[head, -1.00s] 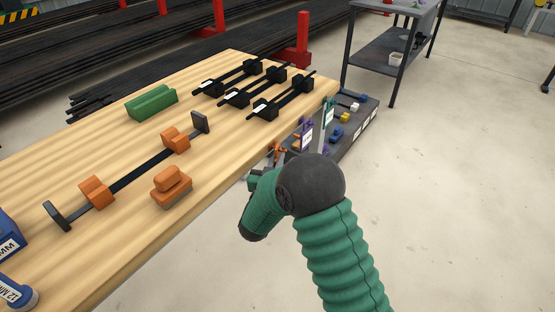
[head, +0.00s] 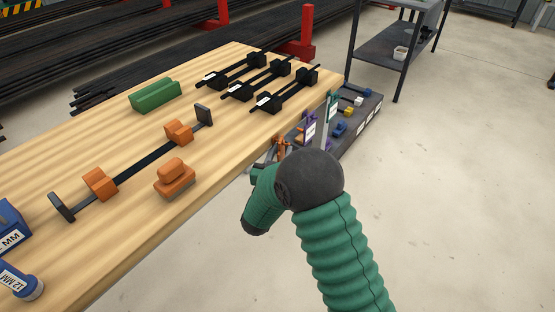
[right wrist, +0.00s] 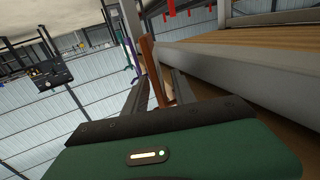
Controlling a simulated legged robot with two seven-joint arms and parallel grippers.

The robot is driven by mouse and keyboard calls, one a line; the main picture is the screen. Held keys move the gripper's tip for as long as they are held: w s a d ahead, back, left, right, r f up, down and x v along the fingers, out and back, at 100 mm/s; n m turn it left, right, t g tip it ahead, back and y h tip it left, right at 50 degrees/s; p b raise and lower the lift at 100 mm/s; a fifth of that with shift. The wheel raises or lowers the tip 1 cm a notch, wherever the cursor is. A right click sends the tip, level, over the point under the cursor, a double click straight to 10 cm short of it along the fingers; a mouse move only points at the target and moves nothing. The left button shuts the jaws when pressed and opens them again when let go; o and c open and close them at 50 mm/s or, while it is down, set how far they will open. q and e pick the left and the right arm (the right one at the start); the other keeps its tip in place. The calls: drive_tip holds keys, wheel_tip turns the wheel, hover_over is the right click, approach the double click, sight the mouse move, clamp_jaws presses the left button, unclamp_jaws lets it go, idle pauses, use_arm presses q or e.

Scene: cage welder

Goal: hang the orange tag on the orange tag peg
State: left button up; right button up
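My right gripper (right wrist: 160,88) is at the right edge of the wooden bench. In the head view its fingertips are largely hidden behind the dark wrist and green hand. An orange piece (head: 281,147) shows just beyond the hand at the bench edge; I cannot tell whether it is the orange tag or its peg. In the right wrist view a long orange-brown strip (right wrist: 150,62) stands between the two grey fingers. It looks close to the left finger; whether it is gripped is unclear. My left gripper is not in view.
A purple tag (head: 309,130) and a teal tag (head: 331,112) hang just beyond the hand. The wooden bench (head: 120,222) carries orange clamps (head: 178,132), an orange block (head: 174,178), a green block (head: 155,95) and black fixtures (head: 269,102). Open floor (head: 450,190) lies right.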

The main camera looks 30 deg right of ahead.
drive_tip(key=p+v, duration=0.3)
drive_tip(key=v, duration=1.4)
drive_tip(key=w+a+f+n+g+y, duration=0.3)
drive_tip(key=a+f+n+y, duration=0.25)
drive_tip(key=y, duration=0.55)
drive_tip(key=s+d+f+n+g+y, duration=0.2)
drive_tip(key=s+n+g, duration=0.35)
drive_tip(key=s, duration=1.15)
wheel_tip(320, 180, up, 21)
drive_tip(key=m+g+p, duration=0.1)
drive_tip(key=m+p, duration=0.1)
drive_tip(key=p, duration=1.9)
drive_tip(key=shift+r+g, duration=0.2)
drive_tip(key=shift+g, duration=0.15)
